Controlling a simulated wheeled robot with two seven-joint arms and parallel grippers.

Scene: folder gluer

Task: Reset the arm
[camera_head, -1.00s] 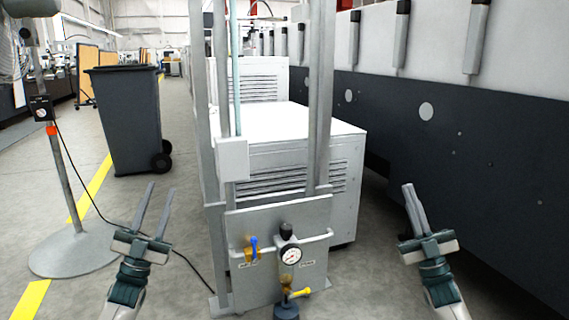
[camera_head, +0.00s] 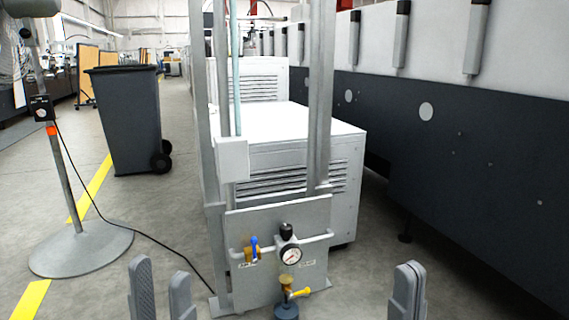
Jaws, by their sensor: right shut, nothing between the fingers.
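My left gripper (camera_head: 162,280) is at the bottom edge of the head view, left of the valve panel. Its two grey fingers point up and stand apart with nothing between them. My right gripper (camera_head: 409,280) is at the bottom edge, right of the panel. Its fingers are together and hold nothing. The palms and wrists of both are below the frame. Neither gripper touches the panel.
The metal panel (camera_head: 310,212) carries a pressure gauge (camera_head: 291,255), a blue-handled valve (camera_head: 254,246) and a yellow-handled valve (camera_head: 300,293). A grey bin (camera_head: 130,120) and a pedestal stand (camera_head: 80,250) are at left. The dark machine (camera_head: 480,190) lines the right side.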

